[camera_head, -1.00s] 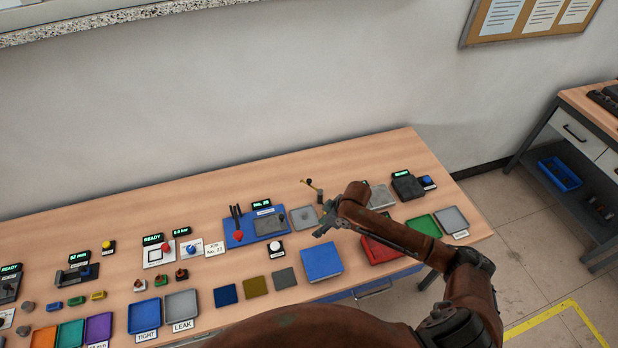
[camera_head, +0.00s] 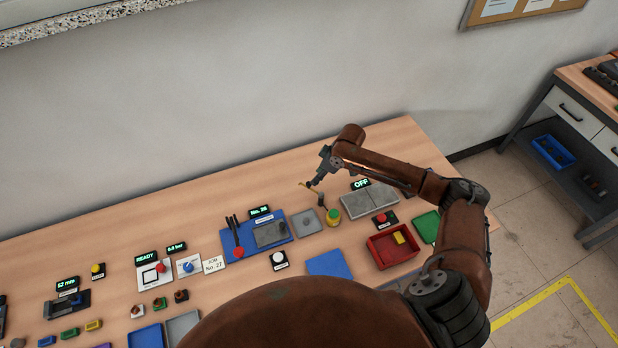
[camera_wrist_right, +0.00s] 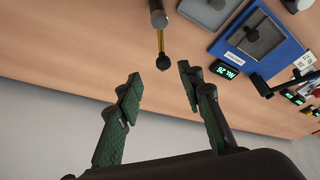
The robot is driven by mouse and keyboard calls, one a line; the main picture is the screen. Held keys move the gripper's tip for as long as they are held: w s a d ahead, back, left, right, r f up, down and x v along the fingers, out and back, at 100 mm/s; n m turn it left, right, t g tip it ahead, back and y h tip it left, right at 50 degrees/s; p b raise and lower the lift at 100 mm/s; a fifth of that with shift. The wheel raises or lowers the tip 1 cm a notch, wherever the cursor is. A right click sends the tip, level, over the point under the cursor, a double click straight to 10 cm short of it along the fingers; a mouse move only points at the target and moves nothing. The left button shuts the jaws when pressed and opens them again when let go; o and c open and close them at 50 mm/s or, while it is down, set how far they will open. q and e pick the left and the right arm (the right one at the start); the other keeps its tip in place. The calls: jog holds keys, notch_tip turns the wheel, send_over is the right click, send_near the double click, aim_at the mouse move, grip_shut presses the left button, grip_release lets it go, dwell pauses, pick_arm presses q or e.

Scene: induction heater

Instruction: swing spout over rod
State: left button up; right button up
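The spout (camera_head: 308,186) is a thin yellow arm near the back right of the bench. In the right wrist view, the yellow spout (camera_wrist_right: 160,42) runs from a grey post (camera_wrist_right: 157,18) to a black knob (camera_wrist_right: 163,62). My right gripper (camera_head: 317,180) is above the spout's end. In the wrist view its green-padded fingers (camera_wrist_right: 159,76) are spread apart, with the knob in line with the gap just beyond the tips. Nothing is held. I cannot clearly tell which thing is the rod. My left gripper is not in view.
A yellow-green round piece (camera_head: 333,217) stands just in front of the spout's post. A grey plate (camera_head: 370,203) with an OFF display (camera_head: 361,184) is to the right. A blue board (camera_head: 235,243) is to the left, and a red bin (camera_head: 380,253) is in front.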

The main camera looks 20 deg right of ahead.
jog(key=x, duration=0.5)
jog(key=shift+w+a, duration=0.2)
jog(key=shift+a, duration=0.25)
jog(key=shift+w+f, duration=0.1)
jog(key=shift+f, duration=0.45)
jog(key=c, duration=0.8)
grip_shut()
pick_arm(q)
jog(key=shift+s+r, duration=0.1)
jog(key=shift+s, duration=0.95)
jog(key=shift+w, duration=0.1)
